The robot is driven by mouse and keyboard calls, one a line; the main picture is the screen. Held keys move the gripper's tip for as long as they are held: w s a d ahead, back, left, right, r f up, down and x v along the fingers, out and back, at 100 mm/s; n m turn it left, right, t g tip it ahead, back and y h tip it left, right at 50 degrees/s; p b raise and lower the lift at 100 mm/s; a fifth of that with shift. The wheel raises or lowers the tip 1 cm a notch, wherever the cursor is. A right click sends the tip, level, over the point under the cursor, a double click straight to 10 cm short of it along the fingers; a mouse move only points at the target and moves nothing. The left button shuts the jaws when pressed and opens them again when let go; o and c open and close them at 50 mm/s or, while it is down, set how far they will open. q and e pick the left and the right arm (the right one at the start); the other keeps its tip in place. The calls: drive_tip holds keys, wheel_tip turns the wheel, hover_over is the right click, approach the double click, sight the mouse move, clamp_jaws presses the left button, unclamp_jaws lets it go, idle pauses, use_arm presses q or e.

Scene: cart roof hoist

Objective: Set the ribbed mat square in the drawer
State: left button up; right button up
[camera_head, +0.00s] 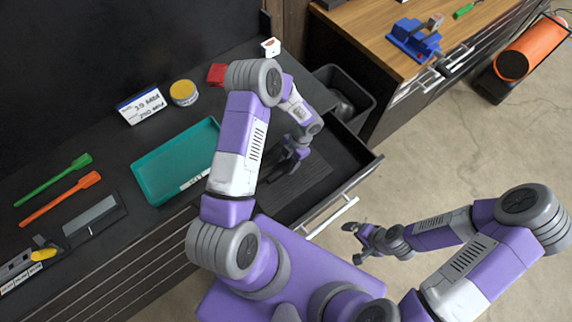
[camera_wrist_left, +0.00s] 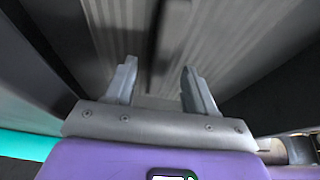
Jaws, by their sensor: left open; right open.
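The dark ribbed mat (camera_head: 297,190) lies in the open drawer (camera_head: 345,158), on the part nearer the bottom left in the head view. My left arm hides part of it, so I cannot tell whether it sits square. Its pale ribs (camera_wrist_left: 225,40) fill much of the left wrist view. My left gripper (camera_head: 293,165) is open above the mat, with both fingers (camera_wrist_left: 160,85) apart and nothing held between them. My right gripper (camera_head: 356,238) is open and empty, outside the drawer beyond its white handle (camera_head: 330,218).
A teal tray (camera_head: 175,160) stands on the dark counter left of the drawer. A black bin (camera_head: 345,92) stands behind the drawer. A wooden-topped cabinet (camera_head: 370,35) with a blue vise (camera_head: 413,40) is at the upper right.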

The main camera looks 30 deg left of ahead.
use_arm(q)
drive_tip(key=v, duration=1)
